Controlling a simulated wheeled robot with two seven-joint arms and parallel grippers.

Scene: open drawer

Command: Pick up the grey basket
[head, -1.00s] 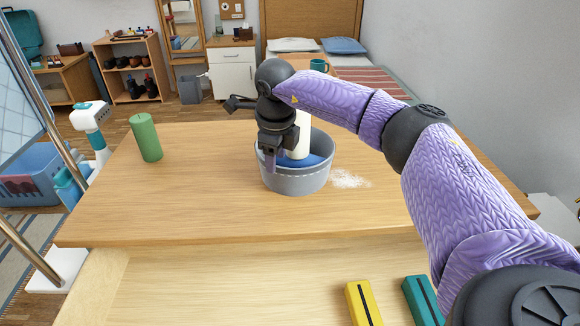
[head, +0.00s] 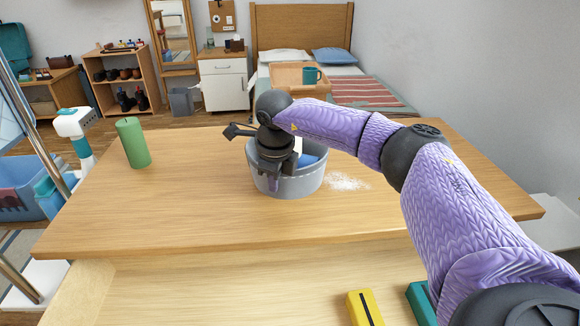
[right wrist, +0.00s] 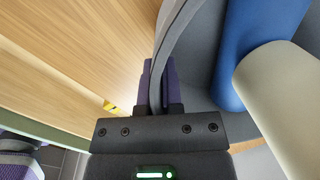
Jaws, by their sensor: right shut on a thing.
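The grey basket (head: 302,184) stands on the wooden table, right of the green candle. A blue roll and a cream cylinder lie inside it; the blue roll (right wrist: 262,42) and the cream cylinder (right wrist: 285,105) show clearly in the right wrist view. My right gripper (head: 273,180) reaches down at the basket's left front rim. In the right wrist view its fingers (right wrist: 158,85) straddle the basket wall (right wrist: 172,45) and are shut on it. Part of the basket's rim is hidden behind the gripper. My left gripper is not in view.
A green candle (head: 133,143) stands at the table's left. White powder or grains (head: 347,182) lie right of the basket. An open drawer in front holds a yellow box (head: 364,308) and a teal box (head: 420,302). The table's front middle is clear.

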